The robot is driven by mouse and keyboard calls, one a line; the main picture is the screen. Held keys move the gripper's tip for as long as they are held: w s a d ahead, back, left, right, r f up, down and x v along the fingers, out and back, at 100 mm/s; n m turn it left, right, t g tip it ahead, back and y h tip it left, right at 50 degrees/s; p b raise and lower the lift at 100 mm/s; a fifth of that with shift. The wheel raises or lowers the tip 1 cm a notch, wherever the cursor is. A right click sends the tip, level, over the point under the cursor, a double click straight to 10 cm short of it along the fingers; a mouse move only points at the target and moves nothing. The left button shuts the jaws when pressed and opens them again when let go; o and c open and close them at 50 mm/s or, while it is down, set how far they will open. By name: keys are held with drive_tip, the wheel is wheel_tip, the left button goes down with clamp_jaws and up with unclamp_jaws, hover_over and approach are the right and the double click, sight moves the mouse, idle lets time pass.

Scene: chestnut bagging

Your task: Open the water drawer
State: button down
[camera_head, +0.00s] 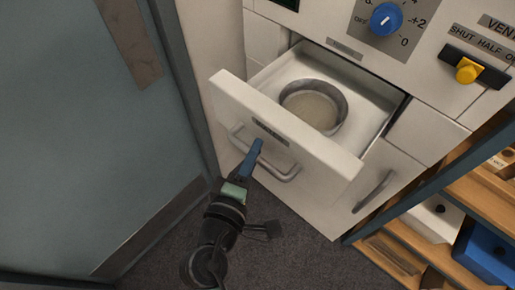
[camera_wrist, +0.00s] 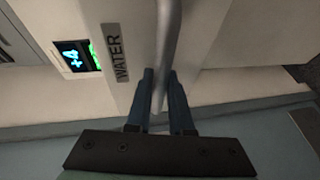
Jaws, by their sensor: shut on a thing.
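The water drawer (camera_head: 290,130) is pulled out from the white cabinet, and a round metal pan (camera_head: 313,106) sits inside it. Its front carries a dark label and a bar handle (camera_head: 275,172). In the wrist view the WATER label (camera_wrist: 117,53) is readable, and the handle (camera_wrist: 167,50) runs between the blue fingers. My gripper (camera_head: 256,150) is shut on the handle at the drawer's front; it also shows in the wrist view (camera_wrist: 160,92). The fingertips' contact is partly hidden in the head view.
A blue knob (camera_head: 386,19) and a yellow slider (camera_head: 468,71) are on the panel above. A grey-blue door or wall panel (camera_head: 75,130) stands close at left. A wooden shelf (camera_head: 480,195) with a blue bin (camera_head: 488,252) is at lower right. Dark floor (camera_head: 310,250) lies open in front.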

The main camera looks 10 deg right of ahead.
drive_tip(key=c, duration=0.8)
unclamp_jaws()
drive_tip(key=b+v, duration=0.3)
drive_tip(key=v, duration=1)
drive_tip(key=shift+b, duration=0.35)
drive_tip(key=shift+w, duration=0.1)
